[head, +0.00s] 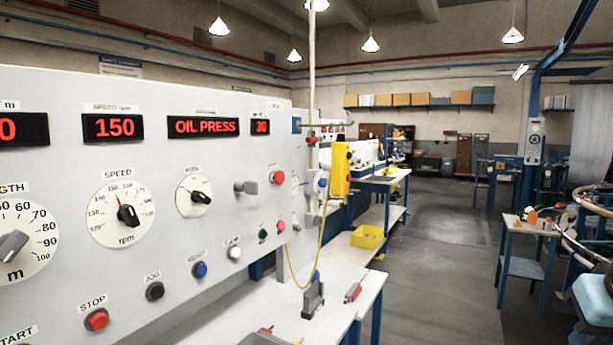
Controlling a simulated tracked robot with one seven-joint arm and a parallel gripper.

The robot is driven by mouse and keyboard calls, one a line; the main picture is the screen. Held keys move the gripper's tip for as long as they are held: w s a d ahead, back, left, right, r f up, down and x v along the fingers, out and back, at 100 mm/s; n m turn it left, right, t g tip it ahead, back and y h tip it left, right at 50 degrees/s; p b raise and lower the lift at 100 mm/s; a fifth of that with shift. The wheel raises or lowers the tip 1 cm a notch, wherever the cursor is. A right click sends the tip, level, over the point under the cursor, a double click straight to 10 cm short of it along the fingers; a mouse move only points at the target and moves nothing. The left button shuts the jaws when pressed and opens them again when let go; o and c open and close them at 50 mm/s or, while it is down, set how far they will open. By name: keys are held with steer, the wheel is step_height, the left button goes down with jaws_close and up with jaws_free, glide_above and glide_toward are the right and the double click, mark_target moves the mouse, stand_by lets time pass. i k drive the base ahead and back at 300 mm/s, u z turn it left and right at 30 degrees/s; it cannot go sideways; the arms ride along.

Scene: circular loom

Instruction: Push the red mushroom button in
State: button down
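Several red controls show on the pale grey panel (150,252) at the left. A red domed button (97,319) on a dark collar sits under the label STOP, low on the panel. Another red round-headed button (277,177) sticks out near the panel's right edge, right of a grey lever-like knob (245,188). A smaller red button (281,225) is below it. I cannot tell from this view which is the mushroom button, or whether any is pressed in. My gripper is not in view.
Black (155,291), blue (200,269), white (234,253) and green (262,235) buttons line the panel. Dials and red displays are above. A white bench (350,290) with tools juts out at right. A yellow pendant box (341,170) hangs beyond. The floor aisle (440,260) is open.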

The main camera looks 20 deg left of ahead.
mark_target(278, 178)
steer(key=u, duration=0.2)
steer(key=i, duration=0.7)
steer(key=u, duration=0.5)
steer(key=k, duration=0.85)
steer(key=u, duration=0.2)
steer(key=i, duration=0.85)
steer(key=z, duration=0.1)
